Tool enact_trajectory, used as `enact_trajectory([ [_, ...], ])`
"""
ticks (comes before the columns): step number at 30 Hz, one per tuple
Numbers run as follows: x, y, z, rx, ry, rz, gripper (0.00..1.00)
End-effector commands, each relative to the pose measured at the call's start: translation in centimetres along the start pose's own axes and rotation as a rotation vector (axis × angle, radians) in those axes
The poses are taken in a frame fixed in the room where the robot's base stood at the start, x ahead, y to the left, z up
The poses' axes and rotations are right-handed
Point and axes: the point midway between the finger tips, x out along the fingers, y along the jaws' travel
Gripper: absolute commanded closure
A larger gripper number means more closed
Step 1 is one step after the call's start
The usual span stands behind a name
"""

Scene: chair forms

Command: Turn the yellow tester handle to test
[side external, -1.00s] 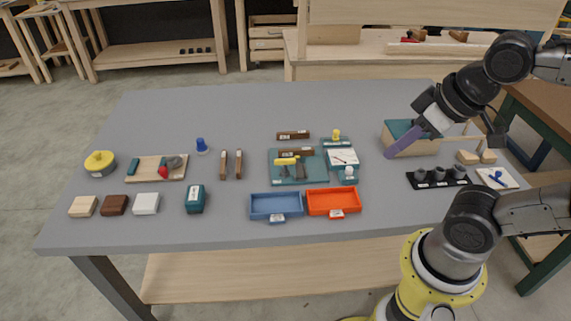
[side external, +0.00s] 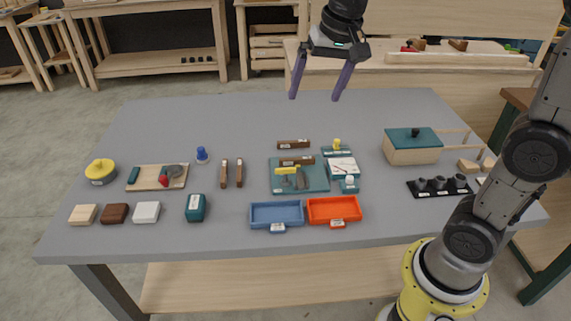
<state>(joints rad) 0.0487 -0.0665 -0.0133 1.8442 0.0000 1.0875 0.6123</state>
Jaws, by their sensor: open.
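The yellow tester handle (side external: 287,170) lies across the upper left part of a teal tester board (side external: 315,188) in the middle of the table. A brown wooden piece (side external: 297,160) lies along the board's back edge, and a dark grey part (side external: 301,180) stands beside the handle. A smaller teal unit with a yellow knob (side external: 337,144) and a white chart (side external: 342,167) adjoins on the right. My gripper (side external: 321,98) is open and empty, fingers pointing down, high above the table's back, well clear of the handle.
A blue tray (side external: 277,226) and an orange tray (side external: 335,222) sit in front of the board. A wooden box with a teal lid (side external: 413,140) and a black rack (side external: 411,191) stand at right. A yellow round object (side external: 101,169) is at far left. The table's back is clear.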

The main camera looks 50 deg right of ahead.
Motion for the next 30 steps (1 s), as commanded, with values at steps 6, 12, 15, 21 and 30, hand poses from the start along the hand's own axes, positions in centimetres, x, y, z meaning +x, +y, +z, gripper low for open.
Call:
enact_trajectory([
  [6, 7.1, -2.2, -5.2, 0.098, -0.104, 0.086, 0.00],
  [12, 13.1, -2.4, -6.9, 0.117, -0.181, 0.147, 0.00],
  [15, 14.9, -2.0, -6.7, 0.122, -0.212, 0.171, 0.00],
  [21, 16.7, -1.5, -6.3, 0.125, -0.230, 0.184, 0.00],
  [30, 21.7, -0.6, -5.0, 0.124, -0.231, 0.185, 0.00],
])
